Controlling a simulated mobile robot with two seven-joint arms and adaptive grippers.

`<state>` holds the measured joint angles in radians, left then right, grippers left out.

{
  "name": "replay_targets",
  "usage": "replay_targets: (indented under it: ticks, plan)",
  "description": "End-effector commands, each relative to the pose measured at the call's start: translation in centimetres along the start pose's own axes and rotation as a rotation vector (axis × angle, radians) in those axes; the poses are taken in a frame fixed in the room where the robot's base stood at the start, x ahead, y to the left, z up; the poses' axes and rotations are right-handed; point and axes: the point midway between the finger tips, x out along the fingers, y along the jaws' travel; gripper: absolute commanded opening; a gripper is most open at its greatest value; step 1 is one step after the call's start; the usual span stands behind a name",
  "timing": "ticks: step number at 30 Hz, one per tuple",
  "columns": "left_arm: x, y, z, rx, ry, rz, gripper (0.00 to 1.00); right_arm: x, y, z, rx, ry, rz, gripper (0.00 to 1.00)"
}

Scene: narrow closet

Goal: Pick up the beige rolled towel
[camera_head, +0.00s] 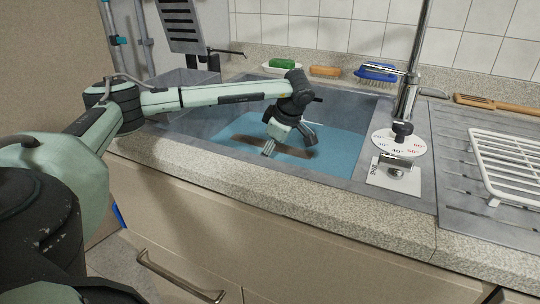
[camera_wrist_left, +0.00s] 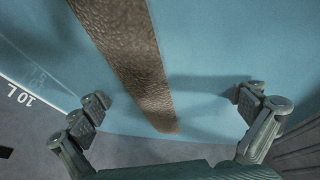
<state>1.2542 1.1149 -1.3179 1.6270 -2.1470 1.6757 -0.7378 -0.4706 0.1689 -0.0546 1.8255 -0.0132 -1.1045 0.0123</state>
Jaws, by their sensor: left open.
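The rolled towel (camera_head: 242,142) looks brown and textured. It lies in a blue, water-like basin area (camera_head: 342,148) in the sink, partly hidden by my left gripper in the head view. In the left wrist view the towel (camera_wrist_left: 130,55) runs from the top edge down to lower centre, where its near end lies. My left gripper (camera_head: 290,144) points down into the sink. Its fingers are spread and empty in the left wrist view (camera_wrist_left: 172,100), one on each side of the towel's near end, with no contact visible. My right gripper is not in view.
A tall faucet (camera_head: 408,100) stands right of the basin. A green sponge (camera_head: 282,63), an orange block (camera_head: 325,71) and a blue brush (camera_head: 378,72) lie on the back ledge. A white dish rack (camera_head: 508,160) is at right. The stone counter edge (camera_head: 290,190) runs in front.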

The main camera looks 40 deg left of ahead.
Motion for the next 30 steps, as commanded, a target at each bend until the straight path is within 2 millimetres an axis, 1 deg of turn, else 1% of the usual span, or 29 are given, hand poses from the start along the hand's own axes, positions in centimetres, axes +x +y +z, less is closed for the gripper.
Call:
replay_targets:
  ticks: [3,8,11,26,27,30]
  plan:
    - [0.47,0.02,0.00,0.000,-0.001,0.001,1.00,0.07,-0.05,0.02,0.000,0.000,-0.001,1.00]
    - [0.47,0.02,0.01,-0.001,-0.001,0.001,1.00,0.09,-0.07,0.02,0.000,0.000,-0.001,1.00]
    - [0.45,0.02,0.01,-0.001,-0.001,0.001,0.89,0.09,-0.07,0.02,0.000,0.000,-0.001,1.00]
    - [0.42,0.01,0.00,-0.001,-0.001,0.001,0.27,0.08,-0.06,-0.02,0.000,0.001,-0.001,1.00]
    - [0.29,0.13,-0.05,-0.003,-0.001,0.004,0.24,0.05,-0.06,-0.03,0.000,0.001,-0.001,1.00]
    - [0.30,0.12,-0.05,-0.003,-0.001,0.003,0.24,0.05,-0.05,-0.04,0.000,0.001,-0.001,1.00]
